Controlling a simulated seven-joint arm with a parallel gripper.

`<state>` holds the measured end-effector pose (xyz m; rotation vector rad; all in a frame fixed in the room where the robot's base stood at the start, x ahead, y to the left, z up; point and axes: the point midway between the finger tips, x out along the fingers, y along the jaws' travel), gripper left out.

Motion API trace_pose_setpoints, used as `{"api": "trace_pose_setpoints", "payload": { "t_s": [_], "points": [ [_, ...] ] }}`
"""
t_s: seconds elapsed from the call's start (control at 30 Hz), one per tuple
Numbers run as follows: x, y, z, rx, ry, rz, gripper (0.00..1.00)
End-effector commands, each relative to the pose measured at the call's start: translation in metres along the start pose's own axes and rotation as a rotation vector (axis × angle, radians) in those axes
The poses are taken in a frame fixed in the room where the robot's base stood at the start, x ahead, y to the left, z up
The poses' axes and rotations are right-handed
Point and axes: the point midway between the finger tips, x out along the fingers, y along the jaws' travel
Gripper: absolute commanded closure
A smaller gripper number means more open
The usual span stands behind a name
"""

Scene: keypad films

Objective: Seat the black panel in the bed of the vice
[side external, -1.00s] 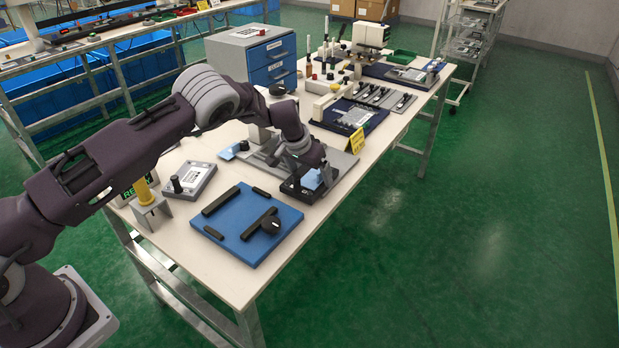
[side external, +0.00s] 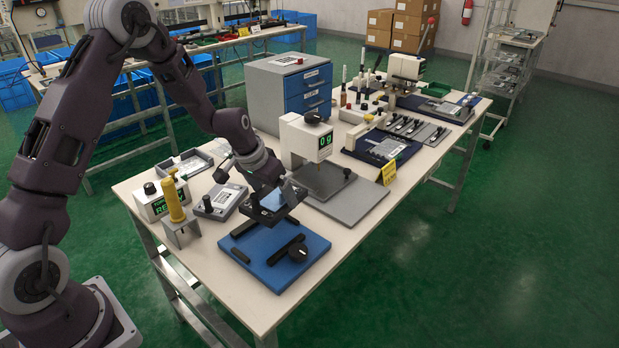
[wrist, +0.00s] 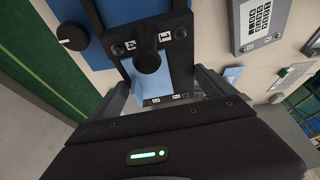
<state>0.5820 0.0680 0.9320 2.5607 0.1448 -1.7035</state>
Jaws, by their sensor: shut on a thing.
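My gripper (side external: 268,192) is shut on the black panel (side external: 288,208), holding it by opposite edges. The panel is dark and flat, with a light-blue film piece (side external: 273,201) at it. In the wrist view the panel (wrist: 180,72) sits between my fingers (wrist: 163,85), with a round black knob and small white labels on its face. The blue vice (side external: 256,245) lies below the panel, with black bars and a black knob (side external: 298,252) on its right bar. The panel appears over the vice's back part, above the bed; the exact gap is hard to tell.
The table's front edge is close.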

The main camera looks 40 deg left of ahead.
Motion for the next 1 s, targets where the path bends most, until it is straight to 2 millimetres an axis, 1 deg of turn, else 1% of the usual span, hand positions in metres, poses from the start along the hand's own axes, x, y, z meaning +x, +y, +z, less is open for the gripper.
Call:
{"api": "trace_pose_setpoints", "payload": {
  "t_s": [0.03, 0.1, 0.2, 0.3, 0.57, 0.67, 1.0],
  "points": [
    [-0.011, 0.002, 0.013, 0.021, 0.001, 0.010, 0.50],
    [-0.022, 0.008, 0.027, 0.060, 0.002, 0.025, 0.50],
    [-0.032, 0.014, 0.039, 0.095, 0.000, 0.039, 0.50],
    [-0.035, 0.016, 0.042, 0.105, -0.001, 0.044, 0.50],
    [-0.036, 0.015, 0.042, 0.109, 0.000, 0.045, 0.50],
    [-0.029, 0.016, 0.045, 0.108, -0.001, 0.045, 0.50],
    [0.007, 0.016, 0.060, 0.108, -0.003, 0.046, 0.50]
  ]
}}
